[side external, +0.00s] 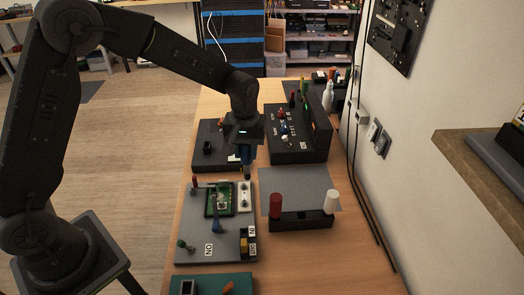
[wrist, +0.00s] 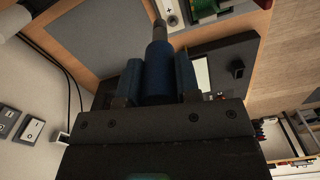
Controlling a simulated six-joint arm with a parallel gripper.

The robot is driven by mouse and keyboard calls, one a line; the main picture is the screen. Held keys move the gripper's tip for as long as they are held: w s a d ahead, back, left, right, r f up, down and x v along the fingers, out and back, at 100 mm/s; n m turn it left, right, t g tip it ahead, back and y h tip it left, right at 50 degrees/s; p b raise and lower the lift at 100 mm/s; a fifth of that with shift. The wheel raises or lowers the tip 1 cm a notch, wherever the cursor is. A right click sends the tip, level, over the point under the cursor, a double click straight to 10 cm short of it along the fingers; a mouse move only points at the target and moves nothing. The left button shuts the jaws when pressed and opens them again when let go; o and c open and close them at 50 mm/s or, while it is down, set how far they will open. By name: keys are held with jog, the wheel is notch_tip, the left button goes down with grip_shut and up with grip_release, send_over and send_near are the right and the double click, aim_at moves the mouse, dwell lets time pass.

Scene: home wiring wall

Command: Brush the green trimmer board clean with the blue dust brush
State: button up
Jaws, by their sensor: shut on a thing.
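My gripper (side external: 246,150) is shut on the blue dust brush (side external: 247,160), which points downward above the far right corner of a grey panel. In the wrist view the brush (wrist: 158,66) sits between the two fingers of my gripper (wrist: 158,80), with its grey tip extending past them. The green trimmer board (side external: 220,199) lies on the grey panel, left of and nearer the camera than the brush tip. In the wrist view only a part of the green board (wrist: 205,6) shows at the top edge. The brush is apart from the board. Dust on the board is too small to tell.
The grey panel (side external: 190,225) also carries a blue-handled tool, a white socket strip and a switch. A black holder (side external: 300,221) with red and white items stands right, beside a grey mat (side external: 325,180). Black boxes stand behind. Cables hang along the wall.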

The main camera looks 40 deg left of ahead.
jog(key=s+a+f+m, duration=0.1)
jog(key=s+a+m, duration=0.4)
jog(key=m, duration=0.6)
jog(key=shift+s+a+f, duration=0.15)
jog(key=shift+s+a, duration=0.2)
jog(key=shift+a, duration=0.5)
notch_tip(320, 180, down, 6)
jog(key=shift+f, duration=0.55)
dwell(1.0)
jog(key=shift+w+d+r, duration=0.15)
jog(key=shift+w+d, duration=0.15)
jog(key=shift+w, duration=0.05)
jog(key=shift+s+a, duration=0.1)
jog(key=shift+s, duration=0.05)
dwell(0.4)
